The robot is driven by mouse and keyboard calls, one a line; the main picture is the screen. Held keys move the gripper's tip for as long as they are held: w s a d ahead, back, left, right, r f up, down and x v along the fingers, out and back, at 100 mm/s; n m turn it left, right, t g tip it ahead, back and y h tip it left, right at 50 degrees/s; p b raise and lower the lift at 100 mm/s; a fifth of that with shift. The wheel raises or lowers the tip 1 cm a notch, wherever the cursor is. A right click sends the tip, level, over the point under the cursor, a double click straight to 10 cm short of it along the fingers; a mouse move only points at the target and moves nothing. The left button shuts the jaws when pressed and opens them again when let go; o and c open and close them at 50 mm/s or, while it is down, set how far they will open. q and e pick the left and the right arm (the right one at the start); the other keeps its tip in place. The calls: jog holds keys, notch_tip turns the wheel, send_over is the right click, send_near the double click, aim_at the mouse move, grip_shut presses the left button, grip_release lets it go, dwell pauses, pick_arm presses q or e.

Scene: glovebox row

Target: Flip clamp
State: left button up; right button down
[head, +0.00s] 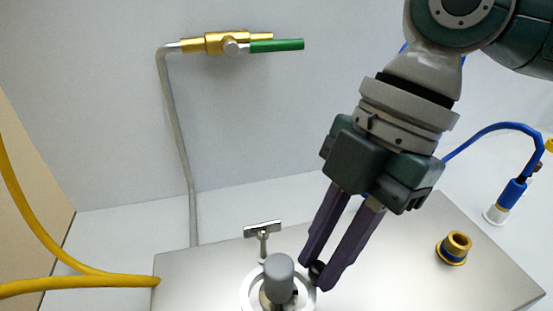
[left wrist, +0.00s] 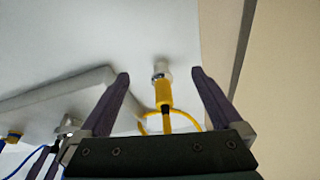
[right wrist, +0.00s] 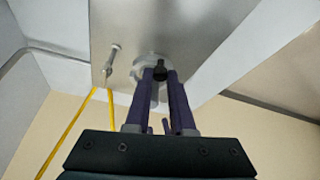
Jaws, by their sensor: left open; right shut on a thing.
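A clamp (head: 279,275) with a grey rounded cylinder in a pale ring stands at the bottom centre of the head view, on a brushed metal plate. My right gripper (head: 314,270) reaches down from the upper right and is shut on a small dark knob (head: 317,268) at the clamp's right side. In the right wrist view the dark knob (right wrist: 160,73) shows between the fingertips, before the pale ring. The clamp's lower part is cut off or hidden. My left gripper (left wrist: 161,75) is open and empty. It is outside the head view.
A metal T-handle (head: 263,235) stands just behind the clamp. A brass valve with a green lever (head: 277,45) is on the back wall. A brass fitting (head: 455,247) sits on the plate's right. Yellow hose (head: 80,278) crosses at left; a blue hose (head: 500,127) curves at right.

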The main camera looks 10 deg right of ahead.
jog(key=s+m+t+p, duration=0.1)
jog(key=m+p, duration=0.2)
jog(key=p, duration=0.2)
jog(key=s+m+t+p, duration=0.1)
jog(key=s+m+p, duration=0.1)
jog(key=p, duration=0.3)
jog(key=s+d+m+t+p, duration=0.1)
jog(key=s+m+p, duration=0.1)
jog(key=m+p, duration=0.3)
jog(key=shift+r+t, duration=0.35)
jog(key=shift+t, duration=0.05)
jog(key=shift+s+a+f+m+t+h+p, duration=0.1)
jog(key=shift+s+f+m+t+h+p, duration=0.1)
jog(key=shift+m+p, duration=0.4)
jog(key=shift+s+a+f+m+t+h+p, duration=0.1)
jog(key=shift+s+m+t+h+p, duration=0.1)
jog(key=shift+m+p, duration=0.4)
jog(key=c, duration=0.8)
grip_release()
jog(key=p+v, duration=0.2)
jog(key=v, duration=0.8)
